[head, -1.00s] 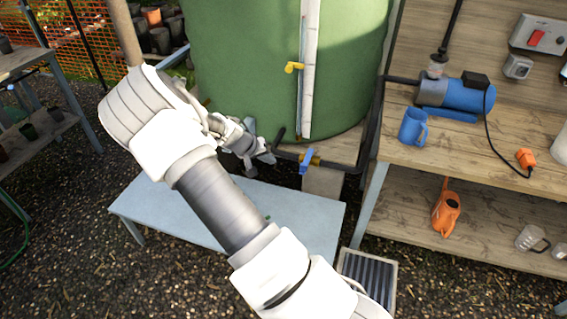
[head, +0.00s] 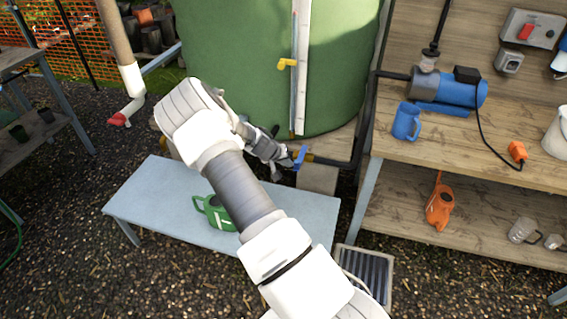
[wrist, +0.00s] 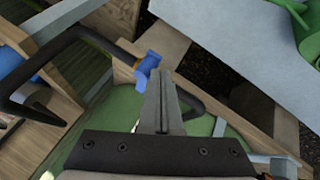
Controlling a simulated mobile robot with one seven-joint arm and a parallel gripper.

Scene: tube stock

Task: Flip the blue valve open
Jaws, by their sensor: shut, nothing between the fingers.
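The blue valve (head: 301,157) is a small lever handle on a brass body in the black pipe at the foot of the green tank (head: 270,60). In the wrist view the blue valve (wrist: 148,66) lies just beyond my fingertips, a little to their left. My gripper (head: 287,160) is shut and empty, right beside the handle on its left in the head view. The closed fingers (wrist: 160,74) point toward the valve. I cannot tell whether they touch the handle. Part of the pipe left of the valve is hidden behind my gripper.
A yellow tap (head: 287,64) sits higher on the tank. A grey-blue bench (head: 150,195) with a green watering can (head: 214,212) stands below my arm. A wooden workbench (head: 450,150) to the right bears a blue pump (head: 455,92) and a blue jug (head: 407,122). A black pipe (head: 362,120) runs beside it.

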